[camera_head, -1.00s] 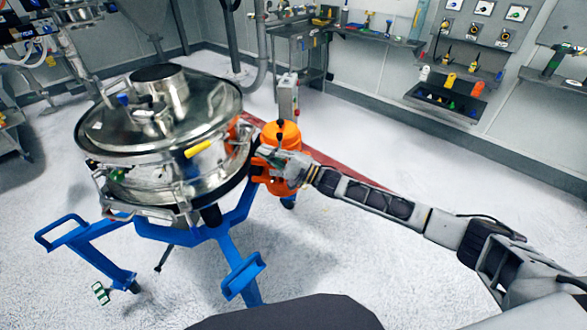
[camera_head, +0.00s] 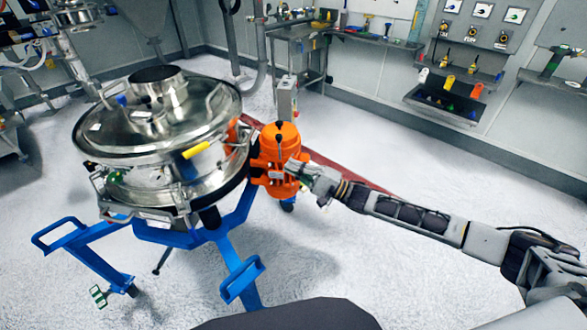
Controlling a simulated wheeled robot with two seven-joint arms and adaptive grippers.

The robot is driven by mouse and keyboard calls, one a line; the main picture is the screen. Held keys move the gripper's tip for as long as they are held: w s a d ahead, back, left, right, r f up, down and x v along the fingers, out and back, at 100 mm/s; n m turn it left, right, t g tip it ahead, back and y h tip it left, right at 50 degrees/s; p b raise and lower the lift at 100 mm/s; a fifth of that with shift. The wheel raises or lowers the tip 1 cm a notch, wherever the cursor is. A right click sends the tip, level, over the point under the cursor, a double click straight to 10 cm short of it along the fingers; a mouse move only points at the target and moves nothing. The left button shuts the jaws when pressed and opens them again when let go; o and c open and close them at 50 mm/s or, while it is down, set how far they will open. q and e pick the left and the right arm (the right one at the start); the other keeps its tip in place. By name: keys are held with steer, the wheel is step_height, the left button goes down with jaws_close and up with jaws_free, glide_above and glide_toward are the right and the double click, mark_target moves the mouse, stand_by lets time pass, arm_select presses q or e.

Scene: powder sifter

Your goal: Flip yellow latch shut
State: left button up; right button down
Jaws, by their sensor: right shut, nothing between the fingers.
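The yellow latch (camera_head: 196,150) is a short yellow handle on the right front side of the steel sifter drum (camera_head: 160,135), just below the lid rim. It points outward, tilted slightly up to the right. My right gripper (camera_head: 294,168) is shut and empty, in front of the orange motor (camera_head: 276,155) to the right of the drum. It is well apart from the latch. Whether it touches the motor cannot be told. My left gripper is not in view.
A blue frame (camera_head: 210,235) with legs and handles carries the sifter. Clear floor lies in front and to the right. A steel workbench (camera_head: 298,45) and wall panels with a bin shelf (camera_head: 445,98) stand at the back.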

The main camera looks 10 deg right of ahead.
steer(key=shift+w+f+n+h, duration=0.1)
steer(key=shift+f+n+h, duration=0.05)
steer(key=shift+n, duration=0.55)
steer(key=shift+w+f+n+h, duration=0.1)
steer(key=shift+n+h, duration=0.05)
steer(key=shift+n, duration=0.55)
